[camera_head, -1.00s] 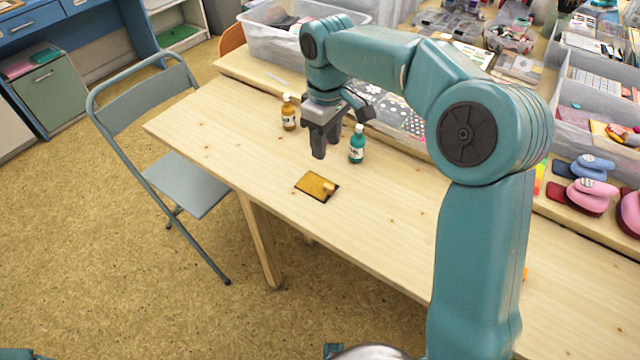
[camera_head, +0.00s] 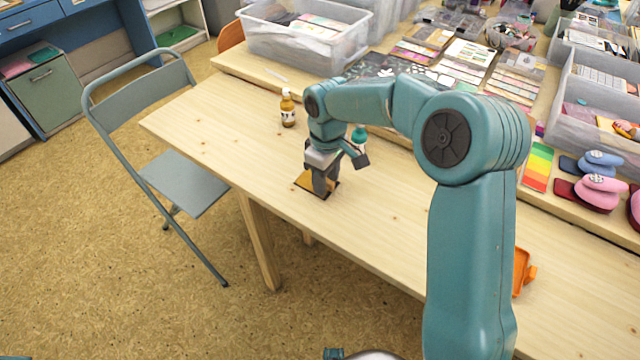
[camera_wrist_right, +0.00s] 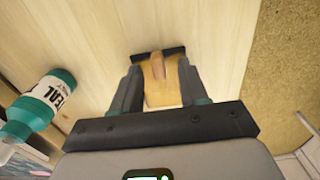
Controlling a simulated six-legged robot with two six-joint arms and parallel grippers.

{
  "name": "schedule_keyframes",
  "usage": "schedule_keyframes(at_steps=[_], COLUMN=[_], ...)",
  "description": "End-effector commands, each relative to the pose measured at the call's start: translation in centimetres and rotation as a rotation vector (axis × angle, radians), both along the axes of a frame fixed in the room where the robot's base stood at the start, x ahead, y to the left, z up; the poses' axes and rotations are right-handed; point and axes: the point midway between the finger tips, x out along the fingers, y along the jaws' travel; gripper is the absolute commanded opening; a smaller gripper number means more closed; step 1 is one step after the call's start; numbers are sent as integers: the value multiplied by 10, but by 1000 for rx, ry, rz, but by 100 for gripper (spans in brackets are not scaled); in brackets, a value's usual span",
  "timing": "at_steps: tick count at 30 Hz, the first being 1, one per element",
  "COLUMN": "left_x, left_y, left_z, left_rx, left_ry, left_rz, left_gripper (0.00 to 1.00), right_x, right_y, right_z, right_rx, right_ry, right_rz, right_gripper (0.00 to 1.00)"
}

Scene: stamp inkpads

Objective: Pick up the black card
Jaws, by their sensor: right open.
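The black card (camera_wrist_right: 142,57) lies flat on the wooden table, mostly covered by a golden-yellow layer (camera_head: 303,180), so that only dark edges show. A small tan wooden piece (camera_wrist_right: 158,67) sits on it. My right gripper (camera_head: 321,192) is open and low over the card, pointing down. In the right wrist view its two fingers (camera_wrist_right: 158,80) stand apart on either side of the yellow area, with the tan piece between them. In the head view the gripper hides part of the card. Whether the fingertips touch it I cannot tell. My left gripper is not in view.
A teal bottle (camera_head: 359,138) stands close behind my right gripper, and an amber bottle (camera_head: 287,108) stands farther left. Bins and craft supplies fill the back of the table. An orange object (camera_head: 522,272) lies at the right.

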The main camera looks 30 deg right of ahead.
Motion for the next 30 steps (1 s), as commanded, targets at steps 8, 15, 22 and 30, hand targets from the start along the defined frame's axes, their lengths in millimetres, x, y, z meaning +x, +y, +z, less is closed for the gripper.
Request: schedule_keyframes(at_steps=[8,15,22,30], left_x=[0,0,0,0], left_y=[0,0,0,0], left_z=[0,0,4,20], left_rx=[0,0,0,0], left_ry=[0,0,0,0], left_rz=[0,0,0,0], left_gripper=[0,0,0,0], right_x=[0,0,1,1], right_y=[0,0,0,0], right_z=[1,1,15,75], right_rx=[0,0,0,-1], right_ry=[0,0,-2,-6], right_rz=[0,0,0,1], right_gripper=[0,0,0,0])
